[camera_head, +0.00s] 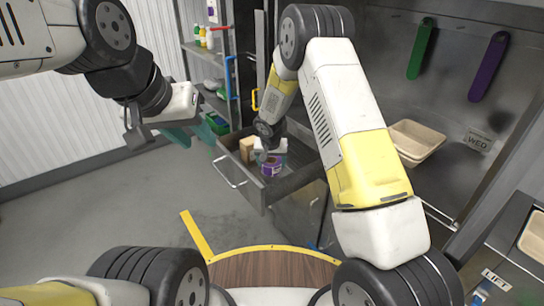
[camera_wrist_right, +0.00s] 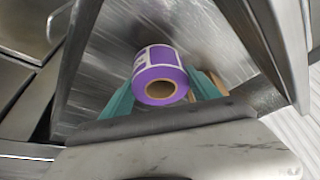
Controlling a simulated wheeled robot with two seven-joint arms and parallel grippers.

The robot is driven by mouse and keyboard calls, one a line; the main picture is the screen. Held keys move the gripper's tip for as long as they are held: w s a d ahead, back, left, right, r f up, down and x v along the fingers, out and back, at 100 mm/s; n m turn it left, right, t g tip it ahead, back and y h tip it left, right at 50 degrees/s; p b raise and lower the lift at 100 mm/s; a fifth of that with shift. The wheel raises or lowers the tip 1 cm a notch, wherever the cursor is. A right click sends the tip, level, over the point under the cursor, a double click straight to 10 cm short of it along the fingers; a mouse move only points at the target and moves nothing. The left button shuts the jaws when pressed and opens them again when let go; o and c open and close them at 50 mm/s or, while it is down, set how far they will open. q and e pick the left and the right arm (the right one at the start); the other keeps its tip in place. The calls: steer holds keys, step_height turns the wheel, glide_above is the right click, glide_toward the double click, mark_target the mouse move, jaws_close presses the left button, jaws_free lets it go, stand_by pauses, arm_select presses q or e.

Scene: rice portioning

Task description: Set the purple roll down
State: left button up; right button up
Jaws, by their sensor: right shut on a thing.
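In the head view the roll (camera_head: 272,166) is low inside the open metal drawer (camera_head: 262,195), under my right gripper (camera_head: 268,152). I cannot tell whether the roll touches the drawer floor. My left gripper (camera_head: 190,132) is at the upper left, clear of the drawer, with its teal fingers apart and nothing visible between them.
A brown box (camera_head: 247,148) stands in the drawer beside the roll. Shelves with bottles (camera_head: 203,37) are behind. Green (camera_head: 421,48) and purple (camera_head: 488,67) strips hang on the wall. Open floor lies left of the drawer.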

steer(key=shift+f, duration=1.95)
steer(key=shift+f, duration=0.1)
steer(key=o, duration=1.5)
steer(key=shift+c, duration=0.2)
